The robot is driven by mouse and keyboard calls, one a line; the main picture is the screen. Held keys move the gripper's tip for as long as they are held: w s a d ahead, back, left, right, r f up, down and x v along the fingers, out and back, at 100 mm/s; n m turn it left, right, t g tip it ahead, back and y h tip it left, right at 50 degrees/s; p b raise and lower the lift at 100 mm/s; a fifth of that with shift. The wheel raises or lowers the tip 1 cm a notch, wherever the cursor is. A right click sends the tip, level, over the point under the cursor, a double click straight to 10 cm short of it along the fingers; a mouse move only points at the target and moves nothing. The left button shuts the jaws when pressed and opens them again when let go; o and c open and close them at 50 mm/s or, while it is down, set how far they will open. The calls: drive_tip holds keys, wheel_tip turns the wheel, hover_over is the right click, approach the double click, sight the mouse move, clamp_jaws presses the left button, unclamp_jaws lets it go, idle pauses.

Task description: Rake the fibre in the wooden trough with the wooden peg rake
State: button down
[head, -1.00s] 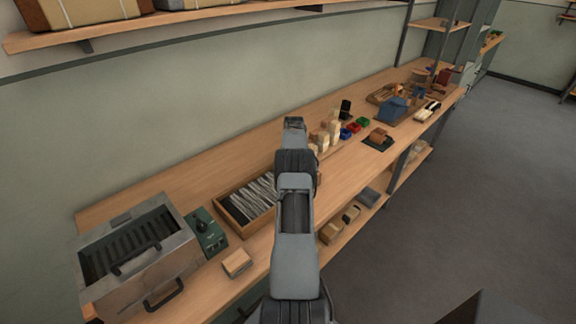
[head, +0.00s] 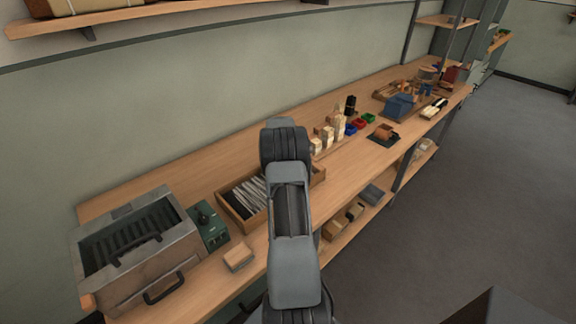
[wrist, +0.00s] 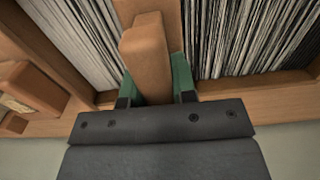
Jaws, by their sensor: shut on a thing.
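The wooden trough (head: 237,220) stands on the bench and holds pale and dark fibre strands (head: 247,193). In the wrist view the fibre (wrist: 250,35) lies on both sides of my gripper (wrist: 157,82), inside the trough's wooden wall (wrist: 240,87). My gripper's green fingers are shut on an upright wooden piece, seemingly the handle of the peg rake (wrist: 146,55). Another wooden part shows behind the handle; I cannot tell whether it belongs to the rake or the trough. The rake's pegs are hidden. In the head view my arm hides the gripper and part of the trough.
A grey metal box with handles (head: 150,262) and a green control box (head: 208,225) stand left of the trough. A small wooden block (head: 239,257) lies near the front edge. Bench behind the trough is clear.

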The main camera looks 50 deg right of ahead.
drive_tip(key=w+a, duration=0.1)
drive_tip(key=a, duration=0.5)
drive_tip(key=a+b, duration=0.1)
drive_tip(key=a, duration=0.6)
drive_tip(key=w+a+b, duration=0.1)
drive_tip(key=a, duration=0.5)
drive_tip(key=shift+w+a, duration=0.2)
drive_tip(key=shift+w, duration=0.1)
drive_tip(key=s+d+p, duration=0.1)
drive_tip(key=d, duration=0.8)
drive_tip(key=s+d+p, duration=0.1)
drive_tip(key=d+p, duration=0.1)
drive_tip(key=d, duration=0.8)
drive_tip(key=s+d+p, duration=0.1)
drive_tip(key=s+d, duration=0.1)
drive_tip(key=d, duration=0.8)
drive_tip(key=shift+d+p, duration=0.15)
drive_tip(key=shift+p, duration=0.15)
drive_tip(key=shift+w+a+b, duration=0.15)
drive_tip(key=shift+a+b, duration=0.15)
drive_tip(key=shift+a, duration=0.6)
drive_tip(key=shift+w+a+b, duration=0.1)
drive_tip(key=shift+a+b, duration=0.2)
drive_tip(key=shift+a, duration=0.6)
drive_tip(key=shift+s+d+p, duration=0.15)
drive_tip(key=shift+d+p, duration=0.15)
drive_tip(key=shift+d, duration=0.6)
drive_tip(key=shift+s+d+p, duration=0.1)
drive_tip(key=shift+d+p, duration=0.15)
drive_tip(key=shift+d, duration=0.65)
